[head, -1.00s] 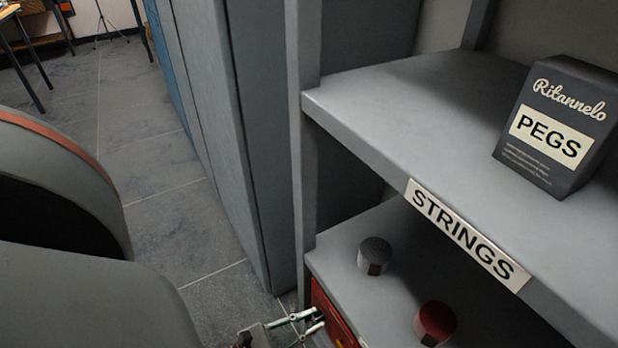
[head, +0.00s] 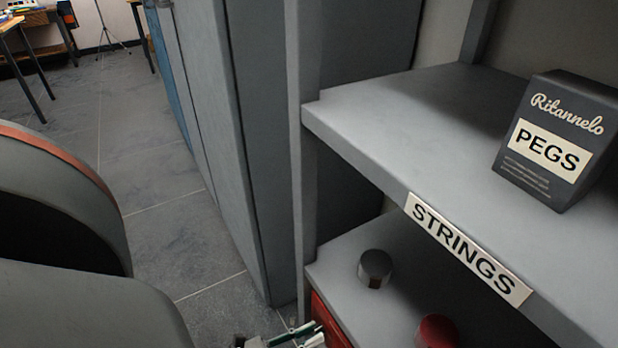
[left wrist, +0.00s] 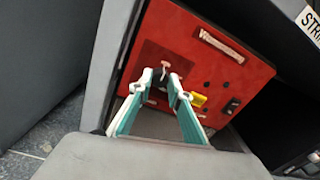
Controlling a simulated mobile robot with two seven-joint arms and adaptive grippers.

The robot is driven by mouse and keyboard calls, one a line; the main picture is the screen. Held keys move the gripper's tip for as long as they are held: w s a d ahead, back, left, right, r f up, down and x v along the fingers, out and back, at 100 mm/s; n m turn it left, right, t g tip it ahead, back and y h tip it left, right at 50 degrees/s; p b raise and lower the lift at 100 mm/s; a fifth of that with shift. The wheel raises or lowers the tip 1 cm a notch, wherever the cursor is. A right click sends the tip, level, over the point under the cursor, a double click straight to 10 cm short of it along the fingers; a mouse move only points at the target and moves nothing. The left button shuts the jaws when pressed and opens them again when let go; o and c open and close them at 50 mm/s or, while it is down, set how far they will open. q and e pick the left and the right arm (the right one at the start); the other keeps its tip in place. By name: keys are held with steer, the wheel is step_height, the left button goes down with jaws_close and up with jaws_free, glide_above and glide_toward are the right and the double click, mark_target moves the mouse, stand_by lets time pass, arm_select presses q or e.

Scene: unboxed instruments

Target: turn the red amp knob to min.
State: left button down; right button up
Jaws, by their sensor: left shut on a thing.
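The red amp (left wrist: 205,60) stands on the lower shelf level, its red front facing my left gripper in the left wrist view. A strip of its red side (head: 325,318) also shows in the head view. My left gripper (left wrist: 162,79) reaches to the left part of the amp's front. Its fingers are shut on a small pale-red knob (left wrist: 165,65) that shows between the fingertips. The knob's pointer and scale cannot be read. The gripper (head: 312,334) shows only partly at the bottom of the head view. My right gripper is not in view.
A yellow piece (left wrist: 198,99) and several dark knobs or sockets lie right of the fingers. The shelf (head: 375,115) with a STRINGS label (head: 468,249) and a PEGS box (head: 550,140) is above. A grey tin (head: 375,268) and a red tin (head: 437,331) stand below it.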

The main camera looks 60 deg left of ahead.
arm_select(q)
steer(key=c, duration=1.9)
jaws_free()
steer(key=shift+s, duration=0.1)
steer(key=s, duration=0.4)
steer(key=s+a, duration=0.1)
steer(key=s, duration=0.6)
steer(key=shift+s+a+f, duration=0.15)
steer(key=shift+s, duration=0.25)
